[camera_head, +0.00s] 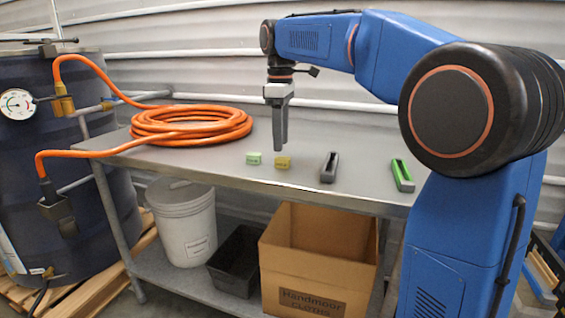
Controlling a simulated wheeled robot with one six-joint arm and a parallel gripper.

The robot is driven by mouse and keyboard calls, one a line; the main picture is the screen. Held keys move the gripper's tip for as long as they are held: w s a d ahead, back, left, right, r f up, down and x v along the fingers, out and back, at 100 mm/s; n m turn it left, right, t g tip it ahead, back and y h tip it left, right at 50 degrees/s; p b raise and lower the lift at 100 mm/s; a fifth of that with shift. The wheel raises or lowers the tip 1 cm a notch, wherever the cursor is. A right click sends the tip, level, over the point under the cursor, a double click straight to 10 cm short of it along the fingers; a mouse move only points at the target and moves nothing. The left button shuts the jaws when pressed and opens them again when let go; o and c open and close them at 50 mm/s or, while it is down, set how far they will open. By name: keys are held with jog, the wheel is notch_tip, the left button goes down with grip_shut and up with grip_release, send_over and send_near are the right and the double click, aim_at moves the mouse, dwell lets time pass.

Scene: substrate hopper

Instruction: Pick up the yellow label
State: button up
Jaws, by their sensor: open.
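The yellow label (283,163) is a small block-like piece with dark print, lying on the grey metal table near its front edge. A similar green label (254,159) lies just left of it. My gripper (281,146) points down above the table, just over and behind the yellow label in the picture. It is open and holds nothing. The gap between its fingers is hard to see from this side, and I cannot tell its exact height above the label.
A coiled orange hose (190,125) lies on the table at left. A dark holder (329,168) and a green holder (402,175) stand to the right of the label. A cardboard box (318,262), a white bucket (188,225) and a black bin (235,262) sit below.

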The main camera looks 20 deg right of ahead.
aim_at(282, 157)
jog(key=shift+d+f, duration=0.15)
jog(key=shift+f, duration=1.2)
jog(key=shift+d+f, duration=0.1)
jog(key=shift+f, duration=1.2)
grip_shut()
